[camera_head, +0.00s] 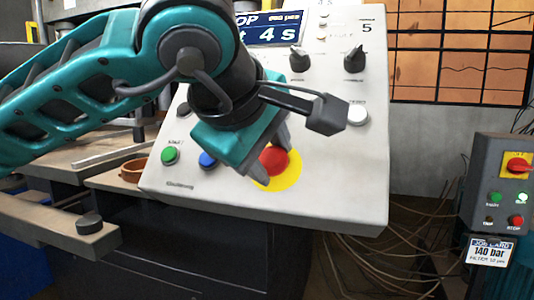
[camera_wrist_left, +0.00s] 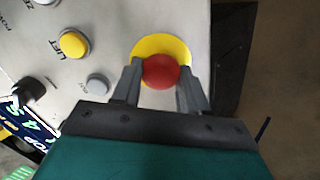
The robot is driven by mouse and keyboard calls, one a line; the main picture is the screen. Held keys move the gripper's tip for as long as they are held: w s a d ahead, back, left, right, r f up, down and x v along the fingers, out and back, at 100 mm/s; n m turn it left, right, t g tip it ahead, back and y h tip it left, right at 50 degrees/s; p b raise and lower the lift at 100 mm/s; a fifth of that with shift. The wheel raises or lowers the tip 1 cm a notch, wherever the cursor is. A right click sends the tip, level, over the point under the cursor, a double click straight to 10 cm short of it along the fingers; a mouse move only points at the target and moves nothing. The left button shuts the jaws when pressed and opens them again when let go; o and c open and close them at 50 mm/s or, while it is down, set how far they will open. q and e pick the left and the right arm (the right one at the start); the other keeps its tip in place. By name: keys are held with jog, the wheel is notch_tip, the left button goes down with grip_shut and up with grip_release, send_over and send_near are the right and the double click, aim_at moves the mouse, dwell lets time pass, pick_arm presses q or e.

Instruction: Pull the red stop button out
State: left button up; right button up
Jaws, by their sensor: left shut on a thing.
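The red stop button (camera_head: 273,160) sits on a yellow round plate (camera_head: 290,180) at the lower right of the grey control panel (camera_head: 340,190). My left gripper (camera_head: 268,158) reaches down to it from the upper left, and one finger covers part of the button in the head view. In the left wrist view the red button (camera_wrist_left: 161,71) lies between the two fingers of my left gripper (camera_wrist_left: 160,82), which are shut on its sides. The button's stem is hidden, so I cannot tell how far out it stands. My right gripper is not in view.
A green button (camera_head: 170,155) and a blue button (camera_head: 208,160) are left of the stop button. Black knobs (camera_head: 355,59) and a white button (camera_head: 357,115) are above. Another control box (camera_head: 503,185) stands at the right, with loose cables on the floor.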

pick_arm(q)
grip_shut()
jog(key=shift+s+r, duration=0.15)
jog(key=shift+r, duration=0.05)
jog(key=shift+s+a+r, duration=0.15)
jog(key=shift+s+r, duration=0.2)
jog(key=shift+s, duration=0.1)
jog(key=o, duration=1)
grip_release()
jog(key=shift+o, duration=0.8)
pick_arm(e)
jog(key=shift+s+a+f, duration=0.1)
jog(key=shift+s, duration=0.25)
pick_arm(q)
jog(key=p+v, duration=0.1)
jog(key=v, duration=1.2)
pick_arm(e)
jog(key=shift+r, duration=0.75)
